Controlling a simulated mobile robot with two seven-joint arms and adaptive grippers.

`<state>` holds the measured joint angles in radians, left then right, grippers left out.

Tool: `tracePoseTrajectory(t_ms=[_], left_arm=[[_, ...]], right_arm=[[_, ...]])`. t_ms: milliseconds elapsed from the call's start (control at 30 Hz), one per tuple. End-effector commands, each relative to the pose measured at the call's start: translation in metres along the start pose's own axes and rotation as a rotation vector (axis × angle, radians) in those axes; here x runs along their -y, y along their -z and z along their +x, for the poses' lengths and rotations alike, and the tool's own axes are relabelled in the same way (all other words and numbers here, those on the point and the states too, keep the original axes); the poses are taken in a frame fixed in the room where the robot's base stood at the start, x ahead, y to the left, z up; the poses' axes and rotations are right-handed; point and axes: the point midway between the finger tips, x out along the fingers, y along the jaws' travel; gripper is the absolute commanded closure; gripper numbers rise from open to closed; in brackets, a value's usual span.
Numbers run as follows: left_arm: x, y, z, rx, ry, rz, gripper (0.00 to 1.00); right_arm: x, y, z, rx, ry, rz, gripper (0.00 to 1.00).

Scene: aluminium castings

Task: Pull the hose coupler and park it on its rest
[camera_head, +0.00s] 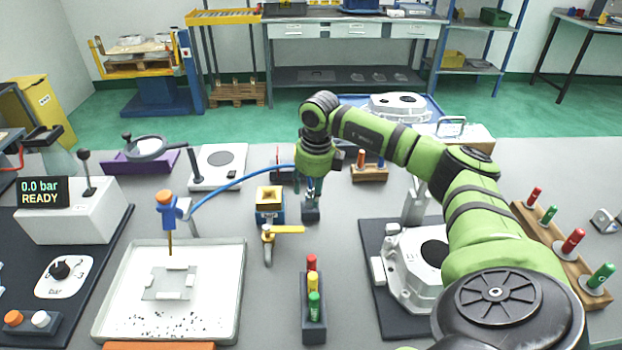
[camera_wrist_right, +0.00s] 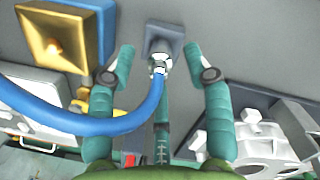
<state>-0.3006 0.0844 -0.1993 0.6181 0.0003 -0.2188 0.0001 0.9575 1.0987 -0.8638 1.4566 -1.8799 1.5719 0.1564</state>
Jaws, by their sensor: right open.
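The silver hose coupler (camera_wrist_right: 158,66) ends the blue hose (camera_wrist_right: 85,122) in the right wrist view. It is at the edge of a small dark square block (camera_wrist_right: 164,32); I cannot tell whether it is seated there. In the head view the block (camera_head: 311,214) stands under my right gripper (camera_head: 312,192), and the blue hose (camera_head: 240,183) runs up to it from the left. My right gripper is open, one finger on each side of the coupler in the wrist view (camera_wrist_right: 160,60), with gaps on both sides. My left gripper is out of view.
A brass-topped blue box (camera_head: 269,202) with a yellow-handled valve (camera_head: 283,230) stands just left of the block. A blue tool with an orange cap (camera_head: 168,212) is over the white tray (camera_head: 225,270). A casting (camera_head: 408,272) lies right. A dark rack (camera_head: 313,325) holds coloured plugs in front.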

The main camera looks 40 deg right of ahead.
Motion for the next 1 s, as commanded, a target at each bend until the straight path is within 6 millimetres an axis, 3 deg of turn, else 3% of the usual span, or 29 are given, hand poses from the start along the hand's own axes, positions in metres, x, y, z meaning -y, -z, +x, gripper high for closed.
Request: tracePoseTrajectory(t_ms=[533, 700, 1000], left_arm=[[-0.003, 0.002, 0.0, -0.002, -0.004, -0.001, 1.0], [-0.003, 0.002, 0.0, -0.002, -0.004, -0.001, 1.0], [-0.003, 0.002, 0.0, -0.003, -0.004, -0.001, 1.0]], right_arm=[[0.0, -0.001, -0.102, 0.006, 0.001, 0.0, 0.48], [0.0, 0.0, -0.115, 0.003, 0.0, 0.0, 0.48], [0.0, 0.0, -0.116, 0.001, 0.0, 0.0, 0.48]])
